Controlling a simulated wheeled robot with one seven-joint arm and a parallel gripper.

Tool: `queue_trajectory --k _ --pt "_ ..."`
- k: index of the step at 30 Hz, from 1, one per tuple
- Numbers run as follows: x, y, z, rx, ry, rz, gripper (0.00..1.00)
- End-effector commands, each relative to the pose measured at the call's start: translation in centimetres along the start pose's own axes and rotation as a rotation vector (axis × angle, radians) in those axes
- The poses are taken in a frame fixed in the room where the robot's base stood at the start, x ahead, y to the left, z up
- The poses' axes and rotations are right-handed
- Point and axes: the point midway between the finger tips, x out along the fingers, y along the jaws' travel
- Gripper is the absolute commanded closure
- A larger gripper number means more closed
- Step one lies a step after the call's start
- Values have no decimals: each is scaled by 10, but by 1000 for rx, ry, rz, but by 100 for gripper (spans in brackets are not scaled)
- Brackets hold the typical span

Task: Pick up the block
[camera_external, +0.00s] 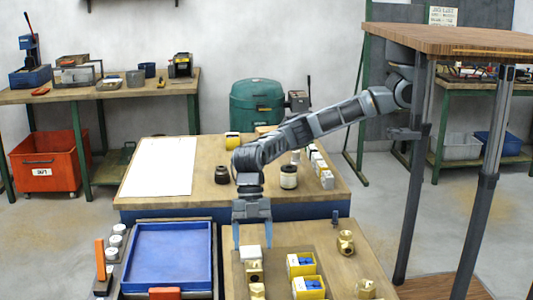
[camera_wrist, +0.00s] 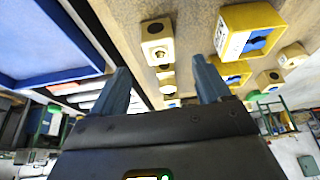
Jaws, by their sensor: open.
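Several brass blocks stand on the wooden bench top. The nearest one to my gripper is a brass block (camera_external: 253,269) with a pale top, and a pale yellow block with a round hole (camera_wrist: 157,42) shows in the wrist view ahead of the fingers. My gripper (camera_external: 252,240) points down with its two blue-grey fingers apart, just over the pale-topped block. In the wrist view my gripper (camera_wrist: 160,68) is open with nothing held between the fingers. I cannot tell exactly how far the fingertips are from the block.
A blue tray (camera_external: 170,224) lies left of the gripper. Yellow bins (camera_external: 301,270) with blue contents stand to the right, with brass fittings (camera_external: 346,242) beyond. Behind are a white sheet (camera_external: 160,165), a dark round part (camera_external: 222,175) and a jar (camera_external: 288,181).

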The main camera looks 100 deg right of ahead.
Motion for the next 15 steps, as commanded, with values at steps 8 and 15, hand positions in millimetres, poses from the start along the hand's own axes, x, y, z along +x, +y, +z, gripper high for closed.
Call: queue_trajectory --k 8,15 --pt "25 0 1 2 -8 -3 23" --pt "56 0 1 2 -8 0 23"
